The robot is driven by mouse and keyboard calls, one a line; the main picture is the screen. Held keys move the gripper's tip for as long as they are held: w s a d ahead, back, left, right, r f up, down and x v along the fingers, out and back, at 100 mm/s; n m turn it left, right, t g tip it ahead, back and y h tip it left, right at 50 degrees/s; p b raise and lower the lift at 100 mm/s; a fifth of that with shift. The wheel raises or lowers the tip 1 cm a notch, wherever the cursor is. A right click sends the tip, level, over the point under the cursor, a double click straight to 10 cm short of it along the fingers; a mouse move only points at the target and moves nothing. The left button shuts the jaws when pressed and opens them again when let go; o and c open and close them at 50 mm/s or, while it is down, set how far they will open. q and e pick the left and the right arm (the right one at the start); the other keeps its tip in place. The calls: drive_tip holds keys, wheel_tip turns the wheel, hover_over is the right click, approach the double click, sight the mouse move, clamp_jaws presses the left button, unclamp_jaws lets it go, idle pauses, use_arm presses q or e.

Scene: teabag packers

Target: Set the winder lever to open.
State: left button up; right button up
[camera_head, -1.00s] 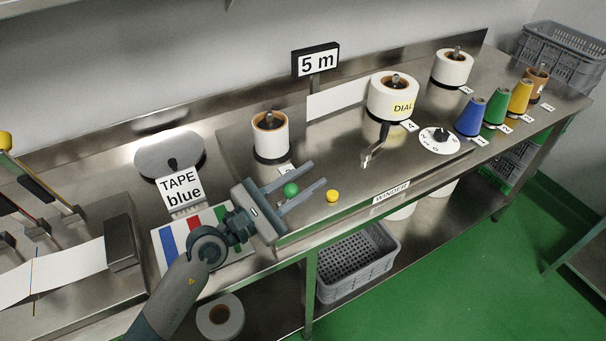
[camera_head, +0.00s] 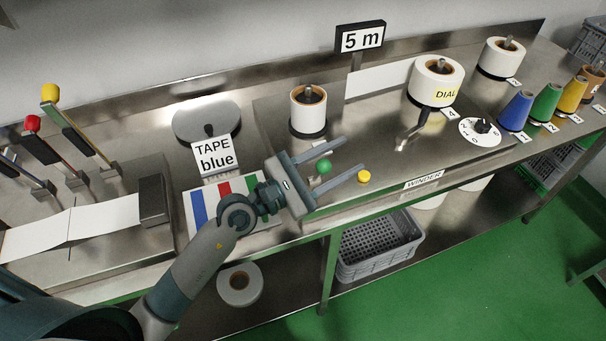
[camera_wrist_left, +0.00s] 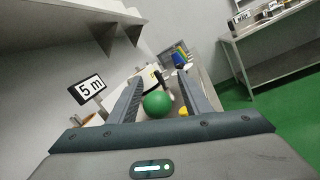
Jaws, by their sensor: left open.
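My left gripper (camera_head: 350,158) is open, with one finger on each side of the green ball. In the left wrist view the green ball (camera_wrist_left: 157,103) sits between the two fingers, with gaps beside it. I cannot tell whether either finger touches it. My right gripper is not in view.
A white roll (camera_head: 308,112) stands behind the gripper, and a DIAL roll (camera_head: 436,82) and a numbered dial (camera_head: 480,132) are farther right. A metal guide arm (camera_head: 412,130) rises mid-bench. The TAPE blue sign (camera_head: 214,155) is left of the gripper.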

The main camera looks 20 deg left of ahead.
use_arm(q)
drive_tip(key=shift+s+a, duration=0.1)
drive_tip(key=b+v, duration=0.1)
drive_tip(key=v, duration=0.2)
drive_tip(key=b+v, duration=0.1)
drive_tip(key=v, duration=0.1)
drive_tip(key=b+v, duration=0.1)
drive_tip(key=v, duration=0.2)
drive_tip(key=shift+s+a+f+b, duration=0.1)
drive_tip(key=shift+s+f+b, duration=0.2)
drive_tip(key=shift+b, duration=0.1)
drive_tip(key=r+b+v, duration=0.1)
drive_tip(key=b+v, duration=0.3)
drive_tip(key=v, duration=0.4)
drive_tip(key=shift+s+a+f, duration=0.2)
drive_tip(key=shift+f, duration=0.05)
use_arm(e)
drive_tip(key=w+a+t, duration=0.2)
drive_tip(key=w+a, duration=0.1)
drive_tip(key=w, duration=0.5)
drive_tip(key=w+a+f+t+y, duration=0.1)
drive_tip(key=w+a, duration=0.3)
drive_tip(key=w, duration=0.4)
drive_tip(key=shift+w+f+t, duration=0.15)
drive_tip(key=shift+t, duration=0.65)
